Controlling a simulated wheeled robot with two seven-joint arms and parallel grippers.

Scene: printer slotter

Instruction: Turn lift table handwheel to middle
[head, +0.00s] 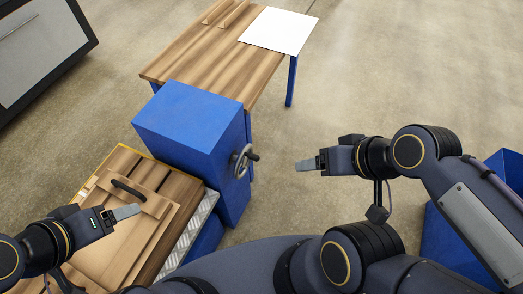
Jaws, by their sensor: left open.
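The handwheel (241,163), a small grey metal wheel with a dark crank knob, sits on the right side of the blue machine housing (190,125). The knob points to the right. My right gripper (299,165) is to the right of the handwheel, apart from it, with its fingers pointing left towards it. Its fingers overlap in this view, so I cannot tell whether they are open or shut. My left gripper (135,211) is open and empty, over or near the wooden panel with the dark handle (129,189) at lower left. No gripper touches the handwheel.
A wooden table (196,60) with blue legs stands behind the housing, with a white sheet (278,31) on it. A silvery tread plate (190,236) lies below the housing. A blue bin (508,170) is at right. Bare floor lies right of the handwheel.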

